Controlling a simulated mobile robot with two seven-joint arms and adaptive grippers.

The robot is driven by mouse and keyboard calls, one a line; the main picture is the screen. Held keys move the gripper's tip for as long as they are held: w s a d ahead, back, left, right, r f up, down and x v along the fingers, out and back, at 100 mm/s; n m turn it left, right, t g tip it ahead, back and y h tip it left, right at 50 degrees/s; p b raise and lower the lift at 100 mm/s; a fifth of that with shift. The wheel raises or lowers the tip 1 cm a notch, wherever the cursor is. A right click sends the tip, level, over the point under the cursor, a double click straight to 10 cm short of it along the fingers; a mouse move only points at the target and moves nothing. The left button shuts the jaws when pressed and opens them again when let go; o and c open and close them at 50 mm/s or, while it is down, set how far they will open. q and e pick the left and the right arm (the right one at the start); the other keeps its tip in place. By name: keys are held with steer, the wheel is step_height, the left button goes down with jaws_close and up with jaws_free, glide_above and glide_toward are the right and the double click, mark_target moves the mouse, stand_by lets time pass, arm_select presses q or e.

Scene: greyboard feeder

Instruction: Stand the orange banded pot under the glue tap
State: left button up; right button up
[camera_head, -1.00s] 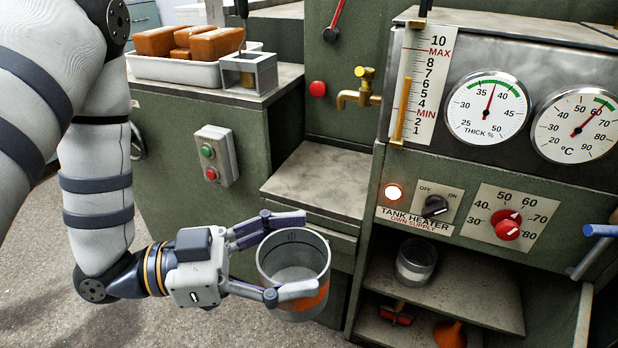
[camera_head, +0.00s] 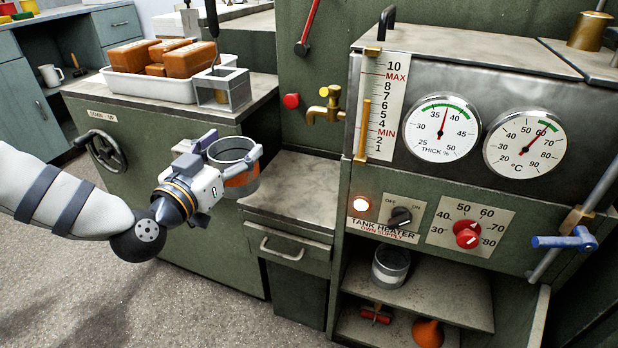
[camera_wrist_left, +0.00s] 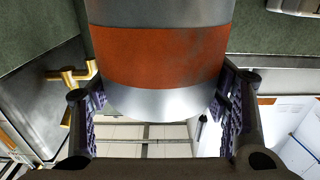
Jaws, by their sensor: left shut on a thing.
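The orange banded pot (camera_head: 241,180) is a grey metal can with an orange band, open at the top and roughly upright. My left gripper (camera_head: 236,165) is shut around it and holds it in the air, left of the shelf below the tap. The pot's band (camera_wrist_left: 158,55) fills the upper middle of the left wrist view, between the two fingers (camera_wrist_left: 160,105). The brass glue tap (camera_head: 325,106) sticks out from the green machine, to the right of and beyond the pot. It also shows at the left of the wrist view (camera_wrist_left: 70,75). My right gripper is not seen.
A grey ledge (camera_head: 300,188) below the tap is bare. Another metal pot (camera_head: 390,267) stands on the lower shelf. A white tray of brown blocks (camera_head: 125,86) and a grey square holder (camera_head: 222,92) sit on the left cabinet. A handwheel (camera_head: 107,152) juts out there.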

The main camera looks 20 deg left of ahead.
arm_select(q)
steer(key=w+d+b, duration=0.3)
steer(key=w+d, duration=0.7)
steer(key=d, duration=0.1)
step_height(320, 180, down, 7)
steer(key=shift+w+d+f+b, duration=0.1)
steer(key=shift+w+f+b, duration=0.05)
steer(key=shift+b, duration=0.9)
steer(key=shift+w+d+f, duration=0.15)
steer(key=shift+w, duration=0.05)
steer(key=shift+r, duration=0.25)
steer(key=shift+f, duration=0.1)
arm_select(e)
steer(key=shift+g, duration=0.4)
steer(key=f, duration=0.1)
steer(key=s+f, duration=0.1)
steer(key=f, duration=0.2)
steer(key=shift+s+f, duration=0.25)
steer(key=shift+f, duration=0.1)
arm_select(q)
steer(key=o, duration=1.6)
steer(key=shift+f, duration=0.1)
steer(key=shift+o, duration=0.2)
